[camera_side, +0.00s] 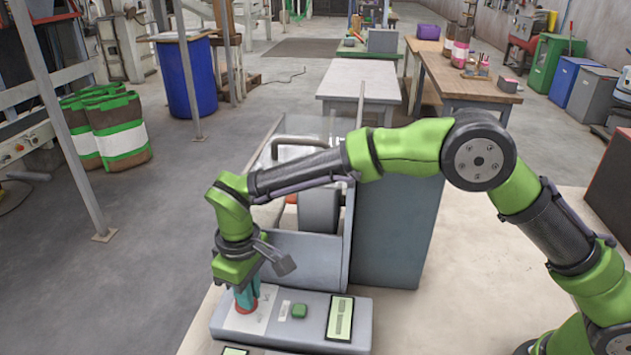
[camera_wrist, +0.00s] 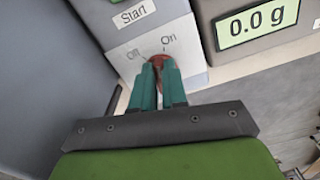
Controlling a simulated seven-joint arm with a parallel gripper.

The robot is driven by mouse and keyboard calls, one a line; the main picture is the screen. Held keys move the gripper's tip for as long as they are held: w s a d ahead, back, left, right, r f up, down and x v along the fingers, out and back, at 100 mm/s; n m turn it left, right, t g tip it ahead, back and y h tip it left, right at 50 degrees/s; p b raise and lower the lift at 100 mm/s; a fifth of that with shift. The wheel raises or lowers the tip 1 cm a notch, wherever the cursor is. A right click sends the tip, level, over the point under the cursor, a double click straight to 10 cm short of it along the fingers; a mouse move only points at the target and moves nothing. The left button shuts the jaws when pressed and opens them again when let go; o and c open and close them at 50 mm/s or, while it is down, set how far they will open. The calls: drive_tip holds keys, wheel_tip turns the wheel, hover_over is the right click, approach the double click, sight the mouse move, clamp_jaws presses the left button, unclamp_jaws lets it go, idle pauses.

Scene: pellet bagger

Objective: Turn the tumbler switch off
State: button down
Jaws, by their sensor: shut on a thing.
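The tumbler switch (camera_wrist: 158,60) is a red part on a white plate marked "Off" on the left and "On" on the right in the wrist view. My gripper (camera_wrist: 158,72) has its two teal fingers closed on the switch, which hides most of it. Which way its lever leans I cannot tell. In the side view my gripper (camera_side: 246,296) points down at the left end of the grey control panel (camera_side: 282,339), with the red base of the switch (camera_side: 246,307) at the fingertips.
A green button (camera_side: 299,311) and a display (camera_side: 340,318) sit right of the switch on the panel. The wrist view shows a "Start" label (camera_wrist: 133,14) and a display reading "0.0 g" (camera_wrist: 257,21). The bagger housing (camera_side: 395,235) rises behind the panel.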

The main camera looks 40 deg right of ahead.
drive_tip(key=n, duration=0.4)
drive_tip(key=shift+w+d+n, duration=0.1)
drive_tip(key=shift+w+n, duration=0.05)
drive_tip(key=shift+n, duration=0.15)
drive_tip(key=shift+w+n, duration=0.1)
drive_tip(key=shift+n, duration=1.8)
drive_tip(key=c, duration=1.2)
unclamp_jaws()
drive_tip(key=shift+d, duration=0.1)
drive_tip(key=shift+o, duration=0.2)
wheel_tip(320, 180, up, 17)
